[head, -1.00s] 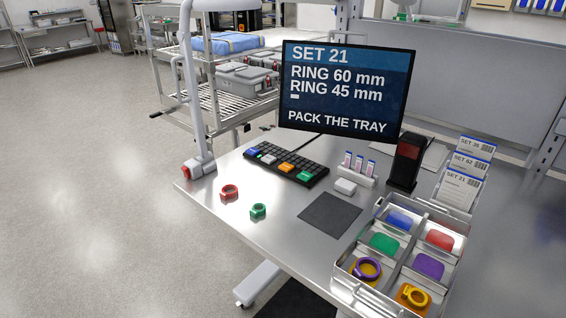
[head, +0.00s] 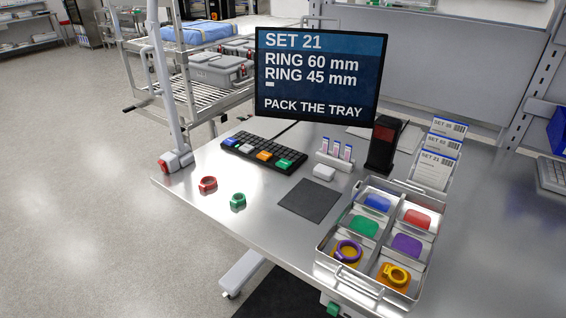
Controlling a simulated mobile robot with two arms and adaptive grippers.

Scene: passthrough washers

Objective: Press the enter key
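A black keyboard (head: 258,153) lies on the steel table in front of the monitor. No legend on any key is readable, so I cannot tell which one is enter. The monitor (head: 320,72) reads "SET 21, RING 60 mm, RING 45 mm, PACK THE TRAY". Neither of my grippers is clearly in view.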

